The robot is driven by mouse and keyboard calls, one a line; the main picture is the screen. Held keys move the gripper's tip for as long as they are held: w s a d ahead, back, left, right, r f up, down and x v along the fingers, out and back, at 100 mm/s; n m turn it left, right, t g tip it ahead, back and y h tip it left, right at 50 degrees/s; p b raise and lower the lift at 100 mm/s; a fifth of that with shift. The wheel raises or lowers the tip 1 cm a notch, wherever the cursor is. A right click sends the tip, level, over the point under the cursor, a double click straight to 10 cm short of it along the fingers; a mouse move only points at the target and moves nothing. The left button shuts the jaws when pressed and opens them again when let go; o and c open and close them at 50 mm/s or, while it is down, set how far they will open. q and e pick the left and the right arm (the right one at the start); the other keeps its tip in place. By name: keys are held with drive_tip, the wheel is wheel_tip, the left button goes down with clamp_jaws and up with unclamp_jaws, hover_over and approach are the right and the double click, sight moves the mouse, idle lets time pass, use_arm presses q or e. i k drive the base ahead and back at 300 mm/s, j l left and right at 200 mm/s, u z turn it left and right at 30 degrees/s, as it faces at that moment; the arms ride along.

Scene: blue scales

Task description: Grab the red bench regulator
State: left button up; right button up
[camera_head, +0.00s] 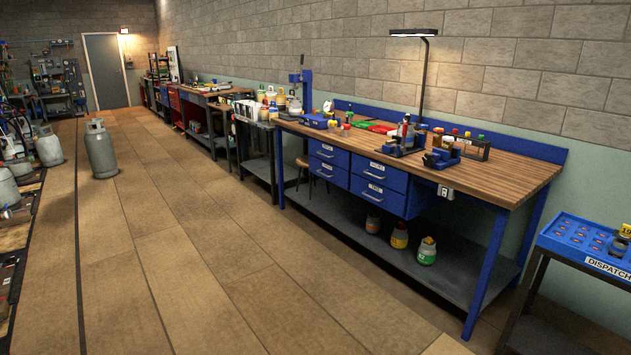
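The blue-framed workbench (500,170) with a wooden top stands on the right against the wall. A flat red item (381,129) lies near the back of its top, next to a green one (362,125). A blue fixture (405,139) with upright dark and red parts stands right of them. Small parts with red or yellow tops (467,135) stand in a dark rack behind a second blue fixture (441,157). I cannot tell which red item is the bench regulator; details are too small. Neither of my grippers is in view.
A blue dispatch tray (571,232) on a dark stand is at the right edge. Several small cylinders (399,237) sit on the bench's lower shelf. Grey gas cylinders (100,151) stand at left. The floor (210,250) before the bench is clear.

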sight(346, 128)
drive_tip(key=i, duration=2.65)
